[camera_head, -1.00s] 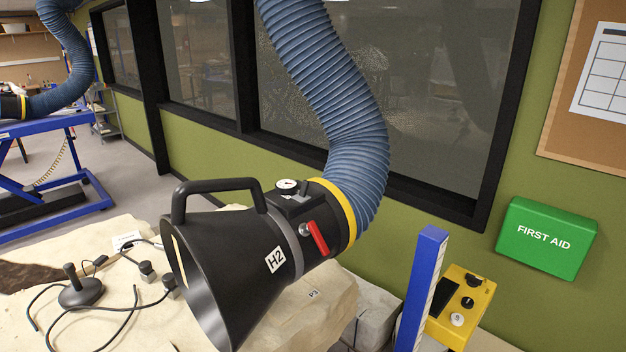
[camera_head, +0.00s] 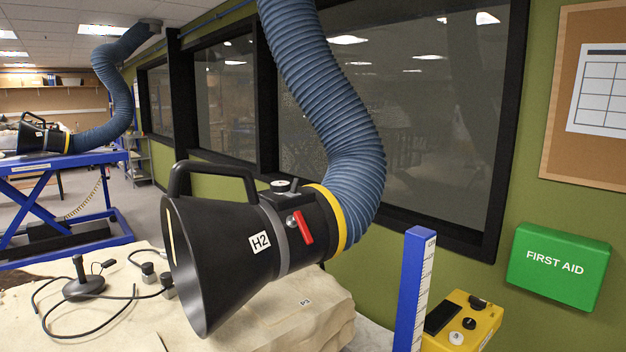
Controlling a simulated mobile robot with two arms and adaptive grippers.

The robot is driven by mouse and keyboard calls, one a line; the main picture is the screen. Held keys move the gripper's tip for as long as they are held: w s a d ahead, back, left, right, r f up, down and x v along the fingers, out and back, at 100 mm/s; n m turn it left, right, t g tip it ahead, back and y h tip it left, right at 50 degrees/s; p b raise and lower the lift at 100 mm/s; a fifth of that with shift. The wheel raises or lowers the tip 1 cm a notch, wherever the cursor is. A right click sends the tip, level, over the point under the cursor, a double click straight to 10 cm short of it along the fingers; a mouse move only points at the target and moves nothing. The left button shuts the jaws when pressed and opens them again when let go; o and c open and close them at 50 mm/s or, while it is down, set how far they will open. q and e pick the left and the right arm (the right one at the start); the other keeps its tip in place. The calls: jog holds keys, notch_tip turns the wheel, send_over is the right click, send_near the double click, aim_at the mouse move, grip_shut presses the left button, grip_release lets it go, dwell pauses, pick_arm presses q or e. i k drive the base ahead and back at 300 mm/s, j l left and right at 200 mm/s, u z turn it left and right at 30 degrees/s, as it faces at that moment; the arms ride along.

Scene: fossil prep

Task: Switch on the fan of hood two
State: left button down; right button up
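Hood two (camera_head: 225,250) is a black cone labelled H2 in the middle of the head view, above a pale stone block. It has a black handle (camera_head: 212,168) on top, a red lever (camera_head: 303,227) on its side, and a small round gauge with a dark toggle (camera_head: 287,186) on its collar. A yellow ring (camera_head: 333,217) joins it to a blue ribbed hose (camera_head: 325,100). The toggle is too small to tell its setting. Neither of my grippers shows in the view.
The pale block (camera_head: 290,312) carries cables and a black stand (camera_head: 83,283). A blue ruled post (camera_head: 414,290) and a yellow box (camera_head: 463,325) stand at the lower right. A green first aid box (camera_head: 558,267) hangs on the wall. Another hood (camera_head: 42,137) lies over a blue lift table at the far left.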

aim_at(296, 181)
jog(key=z, duration=0.6)
jog(key=i+j+z, duration=0.1)
jog(key=z, duration=1.05)
jog(key=j+z, duration=0.1)
jog(key=z, duration=1.1)
jog(key=j+z, duration=0.15)
jog(key=z, duration=1.05)
jog(key=k+j+z, duration=0.1)
jog(key=z, duration=0.5)
jog(key=k+j, duration=0.1)
jog(key=u, duration=0.45)
jog(key=k+j+u, duration=0.1)
jog(key=u, duration=0.75)
jog(key=j+u, duration=0.15)
jog(key=u, duration=0.3)
jog(key=j+u, duration=0.1)
jog(key=u, duration=0.3)
jog(key=j+u, duration=0.1)
jog(key=u, duration=0.35)
jog(key=j+u, duration=0.1)
jog(key=u, duration=0.35)
